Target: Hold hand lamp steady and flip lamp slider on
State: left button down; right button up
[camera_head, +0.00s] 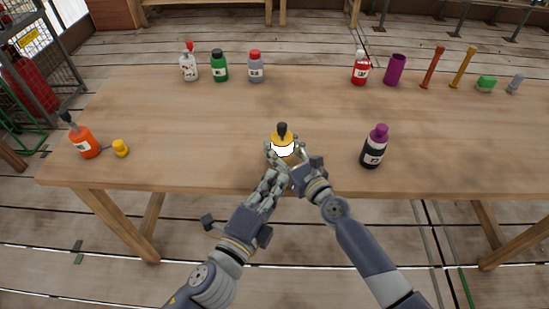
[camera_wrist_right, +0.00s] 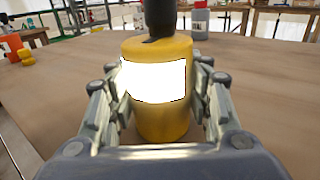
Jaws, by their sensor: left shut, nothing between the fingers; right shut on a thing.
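The hand lamp (camera_head: 283,137) is a yellow cylinder with a black top and a bright white panel. It stands upright near the table's front edge. In the right wrist view the lamp (camera_wrist_right: 163,119) fills the middle, and its panel glows white. My right gripper (camera_wrist_right: 160,98) is shut on the lamp, with fingers on both sides of its body. In the head view my right gripper (camera_head: 295,163) is close against the lamp. My left gripper (camera_head: 272,172) is shut and empty just in front of the lamp, partly overlapping the right one. I cannot make out the slider.
A black bottle with a purple cap (camera_head: 374,148) stands right of the lamp. An orange bottle (camera_head: 84,143) and a small yellow object (camera_head: 120,148) are at the left. Several bottles and tools line the table's back edge.

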jog(key=o, duration=1.2)
